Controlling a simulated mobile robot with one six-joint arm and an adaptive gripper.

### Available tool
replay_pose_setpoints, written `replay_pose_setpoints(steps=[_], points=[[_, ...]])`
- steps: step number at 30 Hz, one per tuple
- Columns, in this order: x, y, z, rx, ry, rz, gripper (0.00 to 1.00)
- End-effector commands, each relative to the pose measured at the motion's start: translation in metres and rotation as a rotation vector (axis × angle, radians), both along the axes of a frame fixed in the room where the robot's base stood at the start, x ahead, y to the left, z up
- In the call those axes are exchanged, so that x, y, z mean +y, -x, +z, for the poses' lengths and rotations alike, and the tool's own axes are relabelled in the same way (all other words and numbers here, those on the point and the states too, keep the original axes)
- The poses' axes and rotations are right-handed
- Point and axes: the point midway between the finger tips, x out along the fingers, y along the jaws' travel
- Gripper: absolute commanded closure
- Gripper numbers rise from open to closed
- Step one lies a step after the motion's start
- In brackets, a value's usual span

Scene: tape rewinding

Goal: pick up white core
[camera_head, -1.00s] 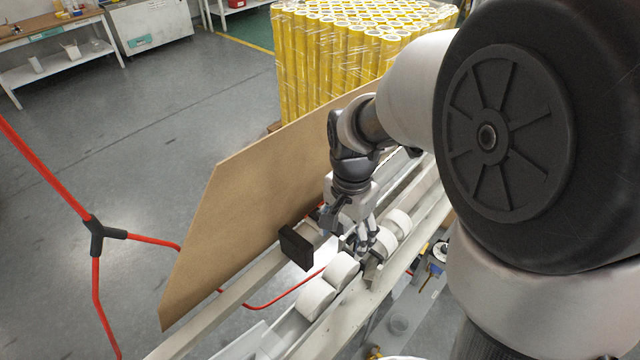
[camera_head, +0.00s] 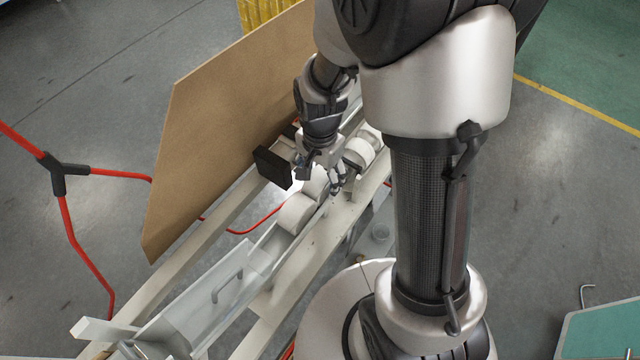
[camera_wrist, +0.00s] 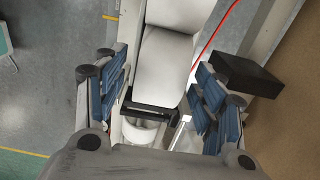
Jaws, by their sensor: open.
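Several white cores lie in a row in the sloping channel of the frame. In the head view, one white core (camera_head: 297,212) lies just below my gripper (camera_head: 321,180) in the picture, and another (camera_head: 358,153) sits to its right, up the channel. In the wrist view, a large white core (camera_wrist: 162,66) lies between the spread blue-padded fingers of my gripper (camera_wrist: 160,78). A second core (camera_wrist: 180,12) lies beyond it, and one end of another (camera_wrist: 142,131) shows nearer. My gripper is open and holds nothing. Contact with the cores cannot be judged.
A black block (camera_head: 273,167) stands on the rail beside my gripper, and a brown board (camera_head: 215,130) leans behind. A dark bar (camera_wrist: 152,109) crosses the channel. A clear panel with a handle (camera_head: 222,285) lies lower down. A red cable runs beneath the frame.

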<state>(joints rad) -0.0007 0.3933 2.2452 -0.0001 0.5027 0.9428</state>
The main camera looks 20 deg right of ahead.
Motion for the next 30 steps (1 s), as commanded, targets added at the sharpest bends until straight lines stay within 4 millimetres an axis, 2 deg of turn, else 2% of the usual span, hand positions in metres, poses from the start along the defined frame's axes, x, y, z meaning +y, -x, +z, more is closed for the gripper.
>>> replay_pose_setpoints(steps=[5,21,30], points=[[0.0000,0.0000,0.0006,0.000,0.000,0.000,0.38],[-0.0001,-0.0001,0.0007,0.000,0.000,0.000,0.74],[0.0000,-0.0003,0.0030,0.000,0.000,0.000,0.75]])
